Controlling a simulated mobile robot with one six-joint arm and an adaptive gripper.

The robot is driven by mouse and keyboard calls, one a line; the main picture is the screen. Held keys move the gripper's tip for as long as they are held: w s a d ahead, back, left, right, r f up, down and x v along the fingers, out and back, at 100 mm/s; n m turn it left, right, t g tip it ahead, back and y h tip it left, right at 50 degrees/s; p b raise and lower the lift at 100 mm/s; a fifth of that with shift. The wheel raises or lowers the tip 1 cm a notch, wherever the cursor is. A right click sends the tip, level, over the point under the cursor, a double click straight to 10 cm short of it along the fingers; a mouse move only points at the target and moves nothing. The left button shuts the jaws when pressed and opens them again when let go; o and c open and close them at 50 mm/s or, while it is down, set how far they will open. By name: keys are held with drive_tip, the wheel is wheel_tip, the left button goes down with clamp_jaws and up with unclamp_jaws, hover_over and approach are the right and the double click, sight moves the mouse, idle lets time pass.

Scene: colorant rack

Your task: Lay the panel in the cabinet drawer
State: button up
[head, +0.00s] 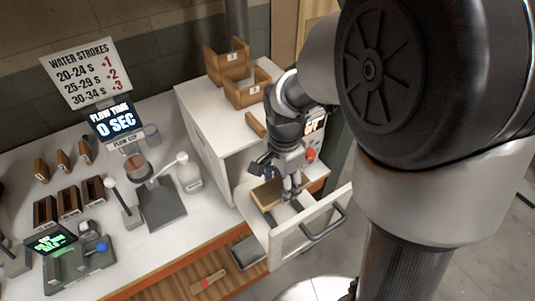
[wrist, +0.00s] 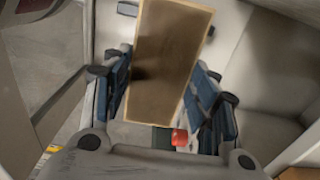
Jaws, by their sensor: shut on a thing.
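The panel (head: 266,194) is a flat tan-brown rectangle with a lighter edge. In the wrist view the panel (wrist: 168,65) lies lengthwise between the blue-padded fingers of my gripper (wrist: 160,85), which is shut on it. In the head view my gripper (head: 288,183) points down over the open cabinet drawer (head: 288,243), with the panel at the drawer's mouth, inside its outline. The drawer is white with a dark bar handle on its front. I cannot tell whether the panel touches the drawer floor.
The white cabinet (head: 215,125) carries wooden bins (head: 246,92) on top. A red knob (head: 310,154) is close behind my gripper. To the left, the counter holds a flow-cup stand (head: 160,205), a white bottle (head: 188,173) and a scale (head: 80,262). A dark tray (head: 247,252) lies below.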

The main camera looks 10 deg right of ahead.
wheel_tip(320, 180, down, 8)
drive_tip(key=shift+w+r+b, duration=0.1)
drive_tip(key=shift+b, duration=0.95)
drive_tip(key=shift+r, duration=0.1)
drive_tip(key=o, duration=0.6)
drive_tip(key=shift+f, duration=0.25)
drive_tip(key=o, duration=0.5)
drive_tip(key=shift+r, duration=0.1)
